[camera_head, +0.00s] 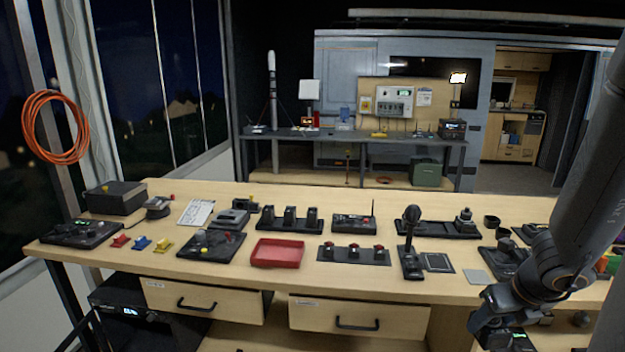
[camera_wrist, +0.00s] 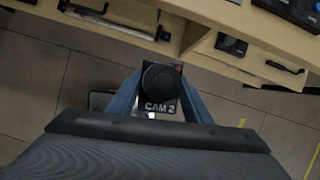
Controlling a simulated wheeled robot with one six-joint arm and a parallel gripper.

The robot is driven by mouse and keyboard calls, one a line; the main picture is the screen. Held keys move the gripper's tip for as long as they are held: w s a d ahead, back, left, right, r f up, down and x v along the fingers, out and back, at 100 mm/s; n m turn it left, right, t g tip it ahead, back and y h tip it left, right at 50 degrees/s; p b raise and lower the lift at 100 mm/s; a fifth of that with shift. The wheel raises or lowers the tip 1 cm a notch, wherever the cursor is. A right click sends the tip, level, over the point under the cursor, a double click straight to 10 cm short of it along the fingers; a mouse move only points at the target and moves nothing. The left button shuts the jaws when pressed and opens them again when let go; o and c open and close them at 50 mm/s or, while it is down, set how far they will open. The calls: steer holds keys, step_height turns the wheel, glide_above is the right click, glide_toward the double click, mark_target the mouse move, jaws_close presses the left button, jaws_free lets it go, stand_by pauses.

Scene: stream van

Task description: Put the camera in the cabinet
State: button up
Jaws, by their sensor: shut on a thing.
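The camera (camera_wrist: 160,88) is a small dark block with a round black lens, marked "CAM 2". My gripper (camera_wrist: 157,100) is shut on it, with a blue-grey finger on each side. In the head view my gripper (camera_head: 492,318) is at the lower right, in front of the workbench and below its top edge. The held camera (camera_head: 508,341) shows there only partly, near the bottom edge. Wooden compartments show under the bench front; I cannot tell which part is the cabinet. A further wooden shelf unit (camera_head: 512,145) stands in the far right background.
The workbench (camera_head: 330,190) is crowded with control panels, a red tray (camera_head: 277,253) and a joystick (camera_head: 410,245). Two drawers (camera_head: 205,300) with black handles are in its front. Below the held camera, the tiled floor (camera_wrist: 60,80) looks mostly clear.

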steer(key=w+a+f+n+g+y, duration=0.2)
steer(key=w+a+f+n, duration=0.15)
steer(key=a+n, duration=0.35)
steer(key=w+a+f+n+g+y, duration=0.1)
steer(key=w+a+f+n+y, duration=0.1)
steer(key=w+a+n, duration=0.5)
steer(key=s+a+f+n+g+h+b, duration=0.1)
steer(key=a+f+n+g+h, duration=0.3)
steer(key=n, duration=1.8)
steer(key=a+f+g, duration=0.1)
steer(key=a+f, duration=0.3)
steer(key=f, duration=0.1)
steer(key=shift+a+f+g+b, duration=0.2)
steer(key=shift+a+g+b, duration=0.05)
steer(key=shift+g+b, duration=0.15)
steer(key=shift+s+d, duration=0.1)
